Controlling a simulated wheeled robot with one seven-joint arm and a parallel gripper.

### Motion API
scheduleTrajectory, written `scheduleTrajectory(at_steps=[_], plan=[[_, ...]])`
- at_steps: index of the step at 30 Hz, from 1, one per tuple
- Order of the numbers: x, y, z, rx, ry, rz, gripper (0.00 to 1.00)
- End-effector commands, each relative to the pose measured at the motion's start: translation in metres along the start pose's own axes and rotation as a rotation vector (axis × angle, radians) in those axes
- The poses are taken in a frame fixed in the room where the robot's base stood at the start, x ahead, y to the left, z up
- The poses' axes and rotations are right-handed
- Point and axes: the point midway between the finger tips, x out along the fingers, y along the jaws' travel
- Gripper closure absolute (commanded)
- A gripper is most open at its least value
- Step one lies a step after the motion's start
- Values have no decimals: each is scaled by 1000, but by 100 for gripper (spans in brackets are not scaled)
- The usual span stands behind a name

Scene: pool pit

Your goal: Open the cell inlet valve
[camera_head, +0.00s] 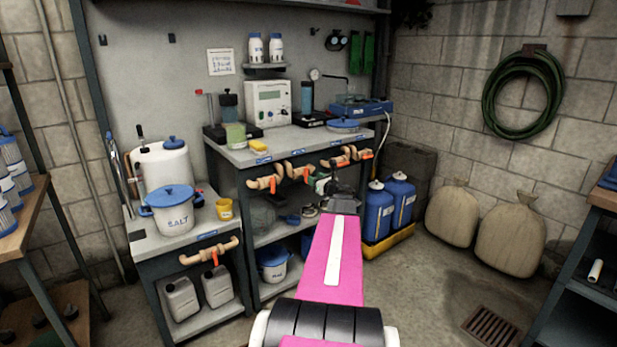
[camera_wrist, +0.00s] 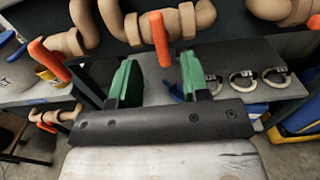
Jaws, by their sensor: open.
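Several tan pipe valves with orange-red handles run along the front of the workbench (camera_head: 300,145). No label tells me which one is the cell inlet valve. In the wrist view, one valve (camera_wrist: 185,22) lies straight ahead, its orange handle (camera_wrist: 158,40) hanging down. My gripper (camera_wrist: 157,72) has green fingers spread apart, one on each side of that handle in the picture. I see no contact, and the depth gap is unclear. Another orange handle (camera_wrist: 48,58) is at the left. In the head view my gripper (camera_head: 323,184) is small at the bench front and partly hides the valves there.
A lower side cart (camera_head: 145,232) with a salt pot (camera_head: 170,210) and its own valve (camera_head: 208,252) stands left. Blue jugs (camera_head: 378,212) stand in a yellow tray (camera_head: 390,241) right of the bench. Floor around the drain grate (camera_head: 491,326) is clear.

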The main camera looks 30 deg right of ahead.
Motion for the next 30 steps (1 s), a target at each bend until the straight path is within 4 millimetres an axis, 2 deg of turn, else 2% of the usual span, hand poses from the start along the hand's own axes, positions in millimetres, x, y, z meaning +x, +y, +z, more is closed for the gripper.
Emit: scheduleTrajectory(at_steps=[1,3,9,22,26,30], plan=[[12,-2,0,-1,-1,2,57],[23,-2,0,-1,-1,2,57],[45,-1,0,-1,0,1,57],[52,0,0,-1,0,0,57],[52,0,0,-2,1,1,100],[52,0,0,-2,1,1,100]])
